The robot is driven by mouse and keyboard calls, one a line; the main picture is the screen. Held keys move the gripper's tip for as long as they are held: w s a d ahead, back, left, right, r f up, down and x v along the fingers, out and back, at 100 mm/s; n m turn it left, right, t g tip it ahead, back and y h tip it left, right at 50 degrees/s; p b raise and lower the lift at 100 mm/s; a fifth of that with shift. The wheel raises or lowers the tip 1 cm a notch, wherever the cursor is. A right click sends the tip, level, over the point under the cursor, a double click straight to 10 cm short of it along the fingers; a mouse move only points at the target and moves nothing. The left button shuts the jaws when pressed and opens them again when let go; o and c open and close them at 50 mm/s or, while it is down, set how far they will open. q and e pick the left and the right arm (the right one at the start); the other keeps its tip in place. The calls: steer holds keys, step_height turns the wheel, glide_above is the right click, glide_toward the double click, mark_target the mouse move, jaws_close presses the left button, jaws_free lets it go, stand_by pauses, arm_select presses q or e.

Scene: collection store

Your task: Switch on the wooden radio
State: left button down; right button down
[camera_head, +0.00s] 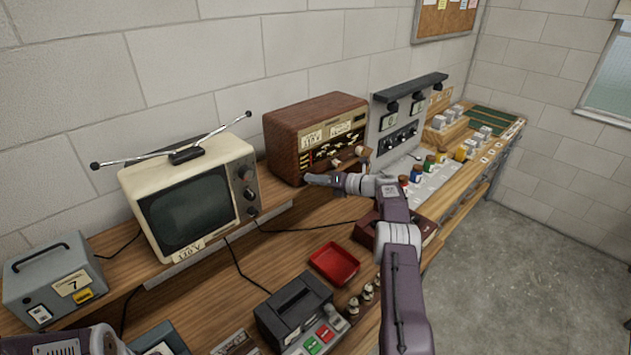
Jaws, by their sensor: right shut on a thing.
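My right arm reaches up from the bottom. Its gripper (350,163) is at the lower right of the radio's front, shut on what looks like a knob there. The fingertips and wrist partly hide that knob and the front's lower right corner. Whether the radio is on cannot be told. Part of my left arm shows at the bottom left; its fingers are not visible.
A cream television (190,205) with long antennas stands left of the radio. A grey panel (397,125) with dials stands close on its right, with small jars before it. A red tray (334,263) and black device (293,306) lie on the lower bench. Cables cross the wood.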

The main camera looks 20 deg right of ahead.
steer(key=c, duration=1.1)
jaws_free()
steer(key=shift+c, duration=0.2)
arm_select(q)
step_height(320, 180, down, 2)
steer(key=b, duration=0.2)
steer(key=shift+f+b, duration=0.25)
steer(key=shift+b, duration=0.05)
arm_select(e)
steer(key=v, duration=0.9)
